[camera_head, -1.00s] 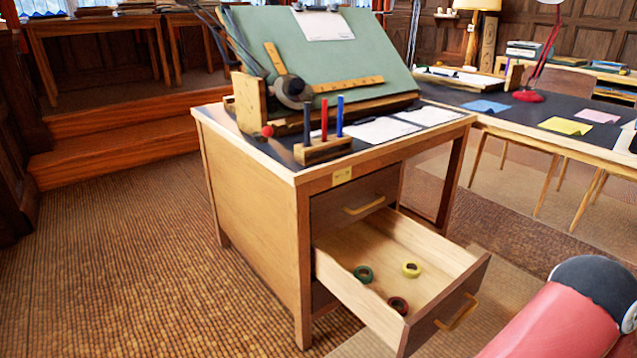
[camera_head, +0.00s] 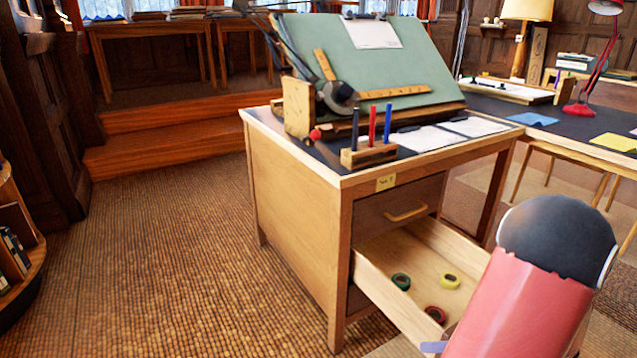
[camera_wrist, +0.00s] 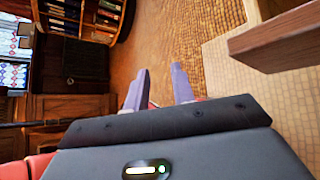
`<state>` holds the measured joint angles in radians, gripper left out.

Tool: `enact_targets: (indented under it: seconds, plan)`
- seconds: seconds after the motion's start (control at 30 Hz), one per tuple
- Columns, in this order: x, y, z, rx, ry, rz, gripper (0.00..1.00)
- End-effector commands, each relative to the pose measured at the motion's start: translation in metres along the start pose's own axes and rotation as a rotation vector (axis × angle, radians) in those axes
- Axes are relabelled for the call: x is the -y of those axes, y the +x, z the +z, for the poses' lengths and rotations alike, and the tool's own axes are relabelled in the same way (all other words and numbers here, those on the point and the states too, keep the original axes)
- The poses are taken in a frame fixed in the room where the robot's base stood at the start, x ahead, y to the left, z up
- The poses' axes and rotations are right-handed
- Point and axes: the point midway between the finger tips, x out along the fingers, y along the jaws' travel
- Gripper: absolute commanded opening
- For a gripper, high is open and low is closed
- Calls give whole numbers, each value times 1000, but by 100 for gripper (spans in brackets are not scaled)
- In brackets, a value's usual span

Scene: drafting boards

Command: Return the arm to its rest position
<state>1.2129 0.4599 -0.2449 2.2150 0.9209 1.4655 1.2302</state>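My arm (camera_head: 540,275) shows as a red and dark link at the lower right of the head view, in front of the open drawer. My gripper (camera_wrist: 158,88) shows in the wrist view with its two purple-grey fingers apart and nothing between them. It points over the woven floor. In the head view only a small purple-grey piece, perhaps a fingertip, shows at the arm's lower left; the rest of the gripper is hidden or out of frame.
The desk (camera_head: 292,218) bears a tilted drawing board (camera_head: 372,75) and a pen block (camera_head: 368,155). A bookshelf (camera_head: 22,235) stands far left. Floor (camera_head: 190,240) left of the desk is clear.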

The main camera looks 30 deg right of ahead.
Motion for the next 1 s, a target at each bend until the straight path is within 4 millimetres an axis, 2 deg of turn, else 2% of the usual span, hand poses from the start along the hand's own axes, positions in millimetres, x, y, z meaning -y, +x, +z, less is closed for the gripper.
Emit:
enact_targets:
  seconds: [0.03, 0.1, 0.3, 0.43, 0.6, 0.7, 0.77, 0.8, 0.9, 1.0]
  plan:
    - [-23, 16, 10, -91, -149, 13, 25]
    - [-54, 37, 17, -232, -389, 37, 25]
    - [-136, 80, 15, -600, -1138, 157, 25]
    - [-181, 94, 8, -799, -1649, 258, 25]
    - [-232, 102, 0, -1009, -2330, 396, 25]
    - [-256, 102, -2, -1098, -2684, 457, 25]
    - [-269, 101, -2, -1137, -2858, 481, 25]
    - [-275, 101, -3, 1108, 2827, -472, 25]
    - [-287, 99, -3, 1026, 2677, -435, 25]
    - [-292, 99, -3, 990, 2608, -418, 25]
